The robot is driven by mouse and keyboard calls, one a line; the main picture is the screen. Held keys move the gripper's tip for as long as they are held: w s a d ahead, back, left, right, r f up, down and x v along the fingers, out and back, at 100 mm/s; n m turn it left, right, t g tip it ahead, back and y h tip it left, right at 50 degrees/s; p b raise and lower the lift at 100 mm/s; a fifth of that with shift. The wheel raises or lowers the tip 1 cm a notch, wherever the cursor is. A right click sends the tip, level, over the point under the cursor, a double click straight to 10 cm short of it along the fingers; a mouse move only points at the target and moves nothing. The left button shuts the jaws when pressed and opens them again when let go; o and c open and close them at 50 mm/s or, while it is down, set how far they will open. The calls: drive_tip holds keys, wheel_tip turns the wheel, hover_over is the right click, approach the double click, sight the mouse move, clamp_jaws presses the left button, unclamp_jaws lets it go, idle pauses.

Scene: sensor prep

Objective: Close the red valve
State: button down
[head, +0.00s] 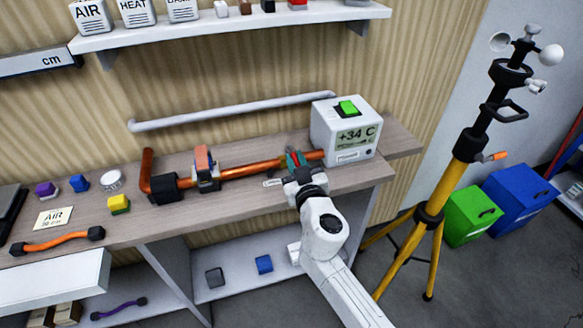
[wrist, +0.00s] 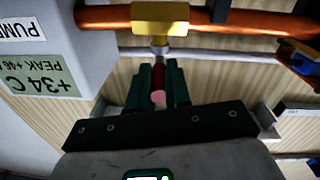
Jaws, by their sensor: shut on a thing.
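The red valve (wrist: 158,75) shows in the wrist view as a red handle on a short grey stem, joined to a brass block (wrist: 160,14) on the copper pipe. In the head view the red valve (head: 295,157) is a small red patch, mostly covered by my gripper. My gripper (wrist: 157,84) has its dark green fingers on both sides of the red handle and is shut on it. In the head view my gripper (head: 293,163) reaches the pipe just left of the pump box. Which way the handle is turned is hard to tell.
The white pump box (head: 345,137) with a green switch and a +34 C display stands close to the right. The copper pipe (head: 245,170) runs left to an orange-and-blue clamp-like part (head: 206,168). A yellow tripod (head: 445,190) stands on the floor at right.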

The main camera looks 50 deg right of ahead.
drive_tip(key=shift+s+d+f+n+t+y, duration=0.1)
drive_tip(key=shift+n+t+y, duration=0.2)
drive_tip(key=shift+y, duration=0.2)
drive_tip(key=c, duration=1.1)
unclamp_jaws()
drive_tip(key=shift+b+v, duration=1.9)
drive_tip(key=shift+v, duration=3.45)
drive_tip(key=shift+d, duration=0.1)
